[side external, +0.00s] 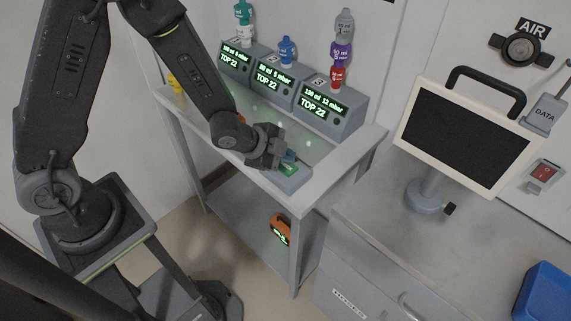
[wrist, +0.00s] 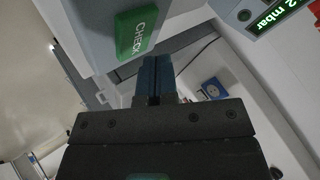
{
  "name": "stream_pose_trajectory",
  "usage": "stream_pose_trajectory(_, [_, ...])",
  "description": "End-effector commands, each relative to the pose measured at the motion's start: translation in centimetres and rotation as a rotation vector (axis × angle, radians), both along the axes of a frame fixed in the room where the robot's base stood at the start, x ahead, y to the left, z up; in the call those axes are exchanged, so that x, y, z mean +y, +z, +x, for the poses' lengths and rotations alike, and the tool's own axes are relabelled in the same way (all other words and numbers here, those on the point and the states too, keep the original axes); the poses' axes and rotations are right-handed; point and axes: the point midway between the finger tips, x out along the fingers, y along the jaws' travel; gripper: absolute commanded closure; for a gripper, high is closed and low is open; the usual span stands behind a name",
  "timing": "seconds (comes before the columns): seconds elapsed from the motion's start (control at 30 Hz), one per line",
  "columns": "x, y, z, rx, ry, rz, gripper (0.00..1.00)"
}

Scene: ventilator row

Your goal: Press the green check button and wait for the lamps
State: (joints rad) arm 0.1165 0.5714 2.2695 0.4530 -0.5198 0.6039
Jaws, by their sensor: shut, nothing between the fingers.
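The green check button (side external: 288,169) is on a grey box (side external: 292,181) at the front of the trolley top. In the wrist view the green button (wrist: 137,33), marked CHECK, sits just beyond my fingertips. My gripper (side external: 283,158) is shut and empty, close above the button. In the wrist view my gripper (wrist: 154,62) has its blue-grey fingertips beside the button's lower right; I cannot tell whether they touch it. Three ventilator units, left (side external: 237,65), middle (side external: 275,84) and right (side external: 328,112), stand in a row behind, with lit green displays reading TOP 22. I cannot pick out the lamps for certain.
Coloured pieces are stacked on the units, including a red one (side external: 337,79). An orange device (side external: 280,230) is on the lower shelf. A dark monitor (side external: 464,136) stands on the right cabinet, with a blue bin (side external: 545,294) at its corner.

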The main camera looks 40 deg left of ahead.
Motion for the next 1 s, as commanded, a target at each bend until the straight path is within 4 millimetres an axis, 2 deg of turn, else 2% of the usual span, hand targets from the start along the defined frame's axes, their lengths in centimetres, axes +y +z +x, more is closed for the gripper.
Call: stream_pose_trajectory(1.0, [0.01,-0.85,0.02,0.0,0.0,0.0,1.0])
